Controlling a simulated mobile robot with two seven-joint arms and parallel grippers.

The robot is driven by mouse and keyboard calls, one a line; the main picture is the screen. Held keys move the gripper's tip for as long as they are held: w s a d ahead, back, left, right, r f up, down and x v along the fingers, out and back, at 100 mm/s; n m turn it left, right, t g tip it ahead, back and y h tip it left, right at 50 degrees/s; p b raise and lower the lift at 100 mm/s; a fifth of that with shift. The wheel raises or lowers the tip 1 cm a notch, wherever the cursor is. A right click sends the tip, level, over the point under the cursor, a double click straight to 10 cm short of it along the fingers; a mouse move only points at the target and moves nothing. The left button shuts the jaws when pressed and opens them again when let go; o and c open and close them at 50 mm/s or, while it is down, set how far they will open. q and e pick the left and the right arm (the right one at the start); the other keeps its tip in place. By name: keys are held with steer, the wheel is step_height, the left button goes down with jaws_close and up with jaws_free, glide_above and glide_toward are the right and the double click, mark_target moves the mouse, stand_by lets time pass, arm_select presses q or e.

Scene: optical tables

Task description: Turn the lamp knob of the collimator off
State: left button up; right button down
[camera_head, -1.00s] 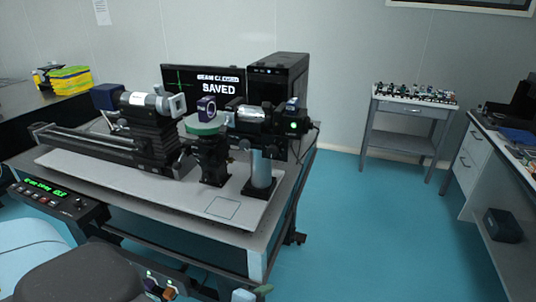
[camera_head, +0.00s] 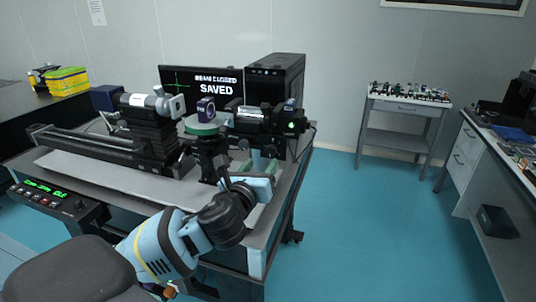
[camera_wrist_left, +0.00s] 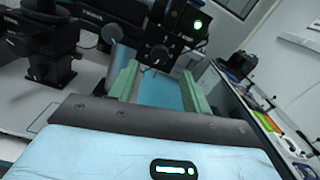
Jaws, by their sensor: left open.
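The collimator (camera_head: 262,118) is the dark and silver barrel unit at the right end of the optical bench, with a lit green lamp (camera_head: 291,125) on its near right end. The lamp also glows in the left wrist view (camera_wrist_left: 197,24). A dark round knob (camera_wrist_left: 160,53) shows below and left of the lamp there; I cannot tell its setting. My left gripper (camera_head: 257,163) is below the collimator, over the table's right part. In the left wrist view its green fingers (camera_wrist_left: 160,75) are apart and empty, short of the knob. My right gripper is not in view.
A sample stage with a green disc (camera_head: 203,126) stands left of the collimator. A control box with green digits (camera_head: 55,195) sits at the table's front left. A monitor (camera_head: 195,80) and a black computer (camera_head: 275,75) stand behind.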

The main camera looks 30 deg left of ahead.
mark_target(270, 151)
arm_select(q)
steer(key=shift+x, duration=3.35)
steer(key=c, duration=1)
steer(key=shift+d, duration=0.1)
